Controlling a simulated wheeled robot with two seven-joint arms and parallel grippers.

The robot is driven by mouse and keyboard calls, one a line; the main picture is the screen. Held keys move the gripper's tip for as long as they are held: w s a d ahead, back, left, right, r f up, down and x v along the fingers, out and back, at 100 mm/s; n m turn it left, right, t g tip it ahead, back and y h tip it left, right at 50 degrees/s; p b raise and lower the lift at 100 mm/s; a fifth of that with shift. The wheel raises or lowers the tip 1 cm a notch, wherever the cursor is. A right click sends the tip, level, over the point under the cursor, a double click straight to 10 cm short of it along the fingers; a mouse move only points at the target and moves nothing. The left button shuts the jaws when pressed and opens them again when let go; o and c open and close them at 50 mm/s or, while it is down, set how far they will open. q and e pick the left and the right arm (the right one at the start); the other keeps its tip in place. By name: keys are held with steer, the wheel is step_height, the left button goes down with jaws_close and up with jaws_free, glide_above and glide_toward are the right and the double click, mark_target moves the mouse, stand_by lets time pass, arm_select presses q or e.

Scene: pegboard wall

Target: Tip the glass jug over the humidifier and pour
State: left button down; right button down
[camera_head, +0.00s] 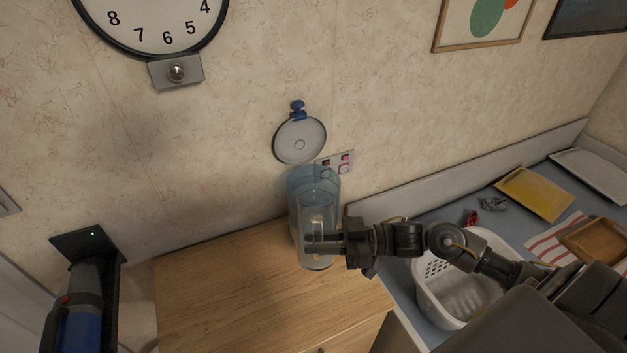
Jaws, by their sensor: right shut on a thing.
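The glass jug (317,258) is clear and cylindrical, near the back right of the wooden cabinet top. My right gripper (322,243) comes in from the right and is shut on the jug. The jug looks close to upright, and I cannot tell whether it touches the wood. A bluish see-through vessel, which looks like the humidifier (310,182), stands directly behind the jug against the wall and is partly hidden by it. A round pale lid (299,141) with a blue knob shows above the vessel. My left gripper is not in view.
A wall socket plate (347,160) is right of the vessel. The wooden cabinet top (220,300) is bare on the left. A white basket (437,293) and a yellow tray (533,194) are on the right counter. A blue-bodied device (78,318) stands at lower left.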

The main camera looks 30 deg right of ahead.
mark_target(318, 227)
steer(key=shift+r, duration=0.25)
steer(key=shift+w+r+p, duration=0.15)
steer(key=shift+r+p, duration=0.25)
steer(key=shift+p, duration=0.4)
steer(key=shift+d+r+m+p, duration=0.1)
steer(key=shift+m+p, duration=0.25)
steer(key=shift+m, duration=0.05)
steer(key=shift+w+r+m+p, duration=0.25)
steer(key=shift+r+m+p, duration=0.2)
steer(key=shift+p, duration=0.6)
steer(key=shift+d+r, duration=0.1)
steer(key=shift+r, duration=0.05)
steer(key=shift+w+d+r+m+p, duration=0.1)
steer(key=shift+w+r+m+p, duration=0.25)
steer(key=shift+p, duration=0.65)
steer(key=shift+s+r, duration=0.1)
steer(key=shift+r, duration=0.05)
